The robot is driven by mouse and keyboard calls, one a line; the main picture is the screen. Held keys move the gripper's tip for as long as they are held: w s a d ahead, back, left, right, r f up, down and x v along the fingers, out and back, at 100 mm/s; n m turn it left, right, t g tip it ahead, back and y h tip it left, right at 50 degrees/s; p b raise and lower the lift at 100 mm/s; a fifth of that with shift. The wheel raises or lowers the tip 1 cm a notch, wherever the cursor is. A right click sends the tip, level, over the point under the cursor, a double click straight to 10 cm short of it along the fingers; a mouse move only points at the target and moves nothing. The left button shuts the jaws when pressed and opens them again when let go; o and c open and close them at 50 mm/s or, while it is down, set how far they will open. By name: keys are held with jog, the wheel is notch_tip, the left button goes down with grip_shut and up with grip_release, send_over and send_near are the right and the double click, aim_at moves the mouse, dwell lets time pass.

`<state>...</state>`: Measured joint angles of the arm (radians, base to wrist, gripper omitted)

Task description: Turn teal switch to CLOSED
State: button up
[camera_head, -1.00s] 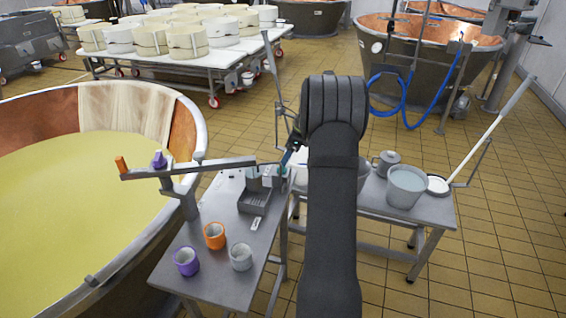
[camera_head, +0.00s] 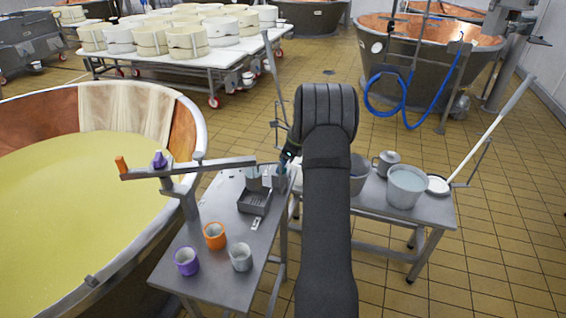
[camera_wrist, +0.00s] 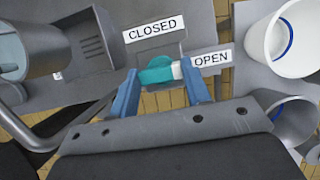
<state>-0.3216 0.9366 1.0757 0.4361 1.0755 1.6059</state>
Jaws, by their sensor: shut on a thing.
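The teal switch (camera_wrist: 155,72) shows in the wrist view between the two blue fingers of my gripper (camera_wrist: 160,80), which is shut on it. Its pale tip points right, toward the OPEN label (camera_wrist: 210,58). The CLOSED label (camera_wrist: 153,29) is above the switch, slightly to the left. In the head view my gripper (camera_head: 281,170) is at the far right corner of the small metal table, partly hidden by my arm; the switch cannot be made out there.
In the head view the small table (camera_head: 215,275) holds an orange cup (camera_head: 215,236), a purple cup (camera_head: 187,262) and a grey cup (camera_head: 241,258), beside the large vat (camera_head: 202,135).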

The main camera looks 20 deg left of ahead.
jog(key=n+g, duration=0.1)
jog(key=n, duration=0.3)
jog(key=shift+w+n+g, duration=0.15)
jog(key=shift+n+g, duration=0.25)
jog(key=n, duration=0.2)
jog(key=n+g+h, duration=0.1)
jog(key=n, duration=0.1)
jog(key=shift+w+a+n+h, duration=0.1)
jog(key=shift+n+h, duration=0.2)
jog(key=n, duration=0.2)
jog(key=n+g+h, duration=0.1)
jog(key=n, duration=0.1)
jog(key=shift+a+h, duration=0.1)
jog(key=shift+h, duration=0.2)
jog(key=shift+a+n+h, duration=0.1)
jog(key=shift+n+h, duration=0.7)
jog(key=shift+n, duration=1.4)
jog(key=o, duration=1)
